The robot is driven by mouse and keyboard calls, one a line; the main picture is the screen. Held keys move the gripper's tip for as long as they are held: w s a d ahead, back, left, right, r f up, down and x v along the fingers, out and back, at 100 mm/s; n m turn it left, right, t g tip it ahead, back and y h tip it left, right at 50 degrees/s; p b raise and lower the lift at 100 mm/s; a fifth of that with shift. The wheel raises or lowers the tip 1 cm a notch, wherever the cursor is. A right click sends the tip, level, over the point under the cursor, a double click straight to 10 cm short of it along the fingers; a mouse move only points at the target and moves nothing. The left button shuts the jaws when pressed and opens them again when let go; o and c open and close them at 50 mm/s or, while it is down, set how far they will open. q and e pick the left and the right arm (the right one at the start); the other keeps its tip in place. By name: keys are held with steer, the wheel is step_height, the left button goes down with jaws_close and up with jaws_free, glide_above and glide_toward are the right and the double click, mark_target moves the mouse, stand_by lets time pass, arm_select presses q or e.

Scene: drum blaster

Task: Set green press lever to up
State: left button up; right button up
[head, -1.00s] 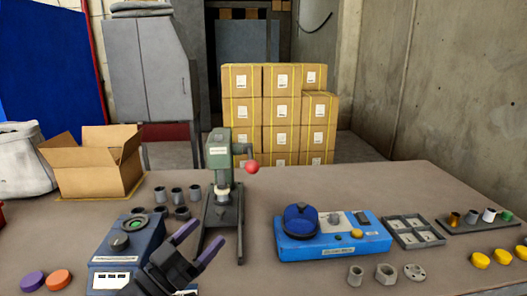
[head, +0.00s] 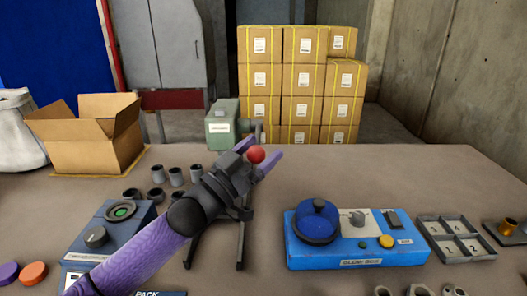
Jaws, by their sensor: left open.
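The green press (head: 222,122) stands on the table a little left of the middle, with its lower part mostly hidden behind my left arm. Its lever ends in a red ball knob (head: 256,155), and the short grey lever arm (head: 257,132) runs from the press head to the right and down to it. My left gripper (head: 261,156) is open, with its purple fingers on either side of the red knob in the picture. Whether the fingers touch the knob, I cannot tell. My right gripper is not in view.
A blue device (head: 350,257) sits right of the press, with a grey compartment tray (head: 426,226) beyond it. A dark blue box (head: 90,225) and several grey cups (head: 177,176) are on the left. An open cardboard box (head: 85,150) stands behind them. The table's back right is clear.

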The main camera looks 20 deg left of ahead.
arm_select(q)
steer(key=shift+w+d+r, duration=0.2)
steer(key=shift+w+d, duration=0.05)
steer(key=shift+w, duration=0.2)
jaws_close()
